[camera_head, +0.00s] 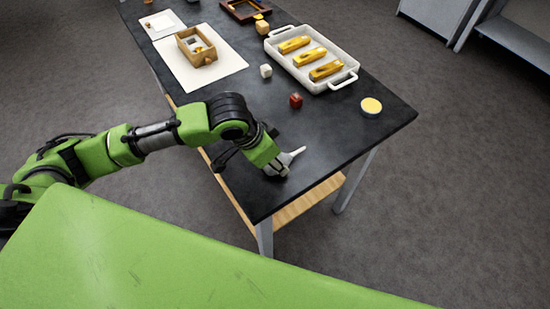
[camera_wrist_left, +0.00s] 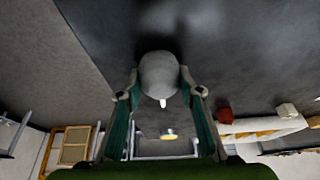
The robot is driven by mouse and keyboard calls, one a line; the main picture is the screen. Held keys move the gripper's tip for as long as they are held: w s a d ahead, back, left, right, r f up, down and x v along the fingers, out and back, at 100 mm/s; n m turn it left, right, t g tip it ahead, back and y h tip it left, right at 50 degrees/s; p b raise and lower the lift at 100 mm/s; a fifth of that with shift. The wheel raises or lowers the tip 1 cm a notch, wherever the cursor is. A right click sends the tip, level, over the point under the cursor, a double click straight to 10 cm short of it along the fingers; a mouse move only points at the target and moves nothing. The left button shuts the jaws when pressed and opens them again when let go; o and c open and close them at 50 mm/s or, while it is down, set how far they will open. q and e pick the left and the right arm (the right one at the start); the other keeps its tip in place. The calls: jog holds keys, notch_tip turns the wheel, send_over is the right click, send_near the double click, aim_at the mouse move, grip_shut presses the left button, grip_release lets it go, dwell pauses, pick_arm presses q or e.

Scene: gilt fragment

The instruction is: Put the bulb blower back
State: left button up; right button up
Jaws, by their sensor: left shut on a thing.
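The bulb blower (camera_head: 279,168) is a pale grey bulb with a white nozzle, near the front end of the black table (camera_head: 330,140). In the head view its nozzle points right, and my left gripper (camera_head: 272,166) covers part of the bulb. In the left wrist view the rounded bulb (camera_wrist_left: 159,72) sits between the two fingers of my left gripper (camera_wrist_left: 160,86), which is shut on it, with a small white tip below. I cannot tell whether the bulb touches the tabletop. My right gripper is in neither view.
A white handled tray (camera_head: 345,80) holds three gold bars. A red cube (camera_head: 296,100), a white cube (camera_head: 266,71) and a yellow-topped round tin (camera_head: 371,106) stand nearby. A wooden box (camera_head: 197,46) sits on a white sheet (camera_head: 222,70). The table between tin and gripper is clear.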

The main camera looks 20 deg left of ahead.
pick_arm(q)
jog(key=o, duration=1.2)
jog(key=shift+f, duration=0.1)
jog(key=v, duration=1.2)
